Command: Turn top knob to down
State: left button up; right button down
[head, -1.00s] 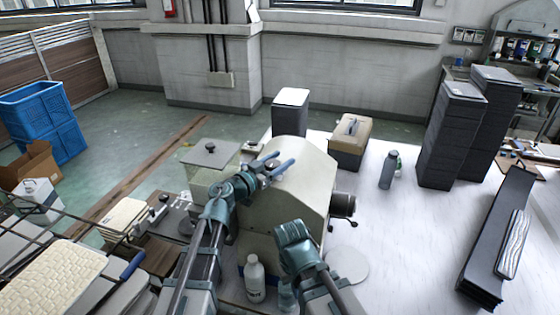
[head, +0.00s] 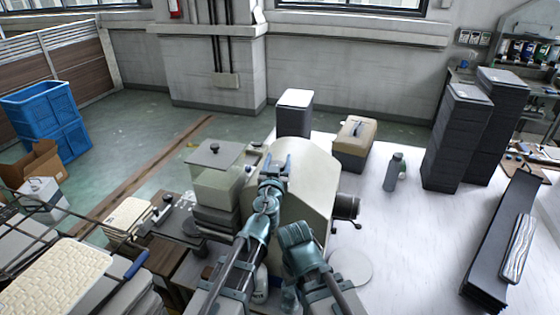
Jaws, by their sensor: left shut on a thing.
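A cream-coloured machine with a rounded, sloping housing (head: 312,190) stands in the middle. My left gripper (head: 275,163) is over the upper left of this housing, its fingers pointing away from me. It is shut on the top knob, which is mostly hidden between and under the fingers. I cannot read the knob's exact direction. My right arm is folded in front of the machine, and its gripper does not show clearly.
A clear box with a black-knobbed lid (head: 214,148) stands left of the machine. A dark handwheel (head: 346,206) sticks out at its right. A grey-green bottle (head: 394,172), a tan case (head: 356,136) and dark stacks (head: 460,135) stand on the white table (head: 415,235).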

pick_arm(q)
jog(key=shift+a+n+y, duration=0.1)
jog(key=shift+n+y, duration=0.2)
jog(key=shift+y, duration=0.2)
jog(key=o, duration=1.4)
jog(key=shift+c, duration=0.2)
